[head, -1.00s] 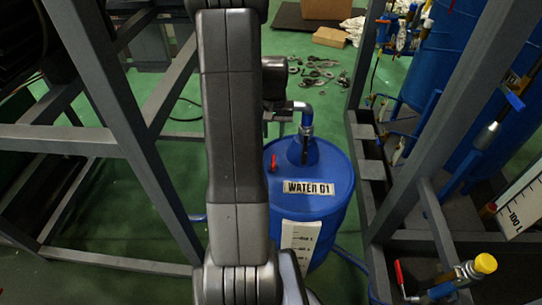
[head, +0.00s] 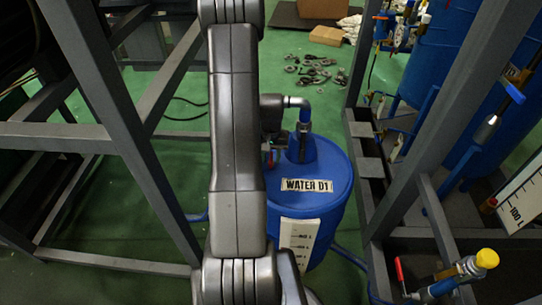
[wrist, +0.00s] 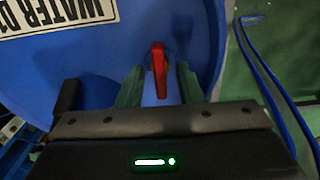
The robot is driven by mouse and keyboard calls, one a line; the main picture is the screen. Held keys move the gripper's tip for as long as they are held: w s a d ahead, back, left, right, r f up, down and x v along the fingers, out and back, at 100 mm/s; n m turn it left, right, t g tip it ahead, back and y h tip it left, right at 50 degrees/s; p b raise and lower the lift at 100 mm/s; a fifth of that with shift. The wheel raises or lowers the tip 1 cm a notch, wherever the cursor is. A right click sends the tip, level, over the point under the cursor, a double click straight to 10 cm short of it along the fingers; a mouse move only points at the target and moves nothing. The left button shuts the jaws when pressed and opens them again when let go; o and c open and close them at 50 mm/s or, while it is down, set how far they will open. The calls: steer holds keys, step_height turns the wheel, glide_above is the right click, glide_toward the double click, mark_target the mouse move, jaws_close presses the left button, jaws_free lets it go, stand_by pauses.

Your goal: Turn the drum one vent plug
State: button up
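The blue drum (head: 330,195) labelled WATER D1 stands upright in the middle of the head view. Its vent plug, a red handle (wrist: 160,72) on the drum top, shows in the wrist view. My gripper (wrist: 158,85) has its two green fingers on either side of the red handle, with a visible gap on each side. In the head view my gripper (head: 270,155) is low over the left part of the drum top and mostly hides the plug.
A blue pipe fitting (head: 303,135) rises from the drum top beside my gripper. Grey steel frames (head: 120,130) stand left and right. Loose metal parts (head: 312,72) lie on the green floor behind.

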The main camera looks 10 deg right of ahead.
jaws_close()
steer(key=shift+n, duration=0.3)
steer(key=n+b, duration=0.1)
steer(key=n, duration=0.4)
steer(key=n+b, duration=0.1)
steer(key=n, duration=0.4)
steer(key=shift+n, duration=0.4)
steer(key=n, duration=0.6)
steer(key=shift+b, duration=0.3)
steer(key=n, duration=0.6)
steer(key=shift+n, duration=0.3)
